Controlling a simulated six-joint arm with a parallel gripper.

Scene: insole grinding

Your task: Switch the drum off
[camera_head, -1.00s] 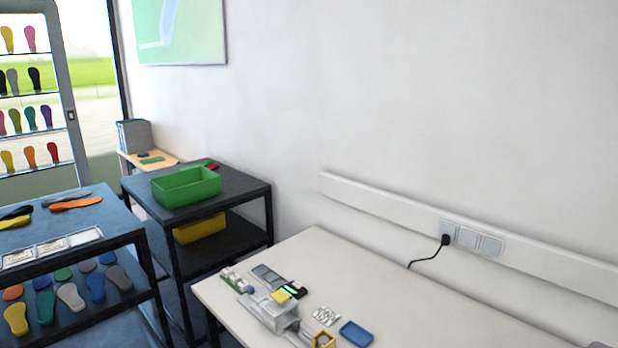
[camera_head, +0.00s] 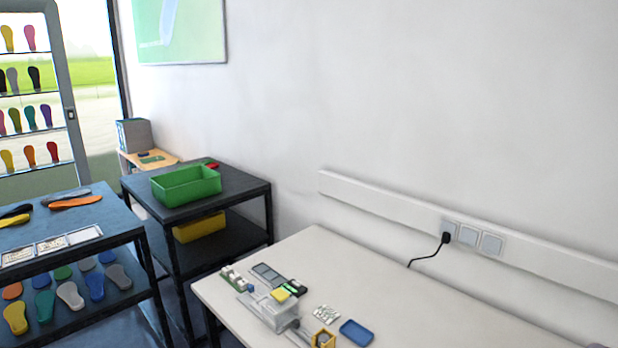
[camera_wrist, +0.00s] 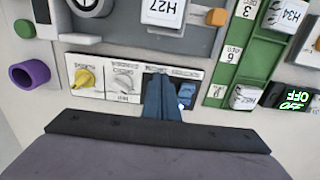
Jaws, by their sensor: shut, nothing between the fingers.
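My gripper (camera_wrist: 160,82) shows in the wrist view with its blue-grey fingers closed together and empty. The fingertips are over a dark panel section, beside a small switch with a bluish-white light (camera_wrist: 186,91). Their bodies hide part of this section, and I cannot tell whether they touch it. A small black display (camera_wrist: 289,99) at the right shows green upside-down text that includes "OFF". The drum itself is not clearly identifiable.
A purple ring (camera_wrist: 30,74) lies left of the panel, and a green holder (camera_wrist: 238,45) is to its right. In the head view, the white table (camera_head: 400,285) carries small devices and a blue tray (camera_head: 357,332). The table's right side is clear.

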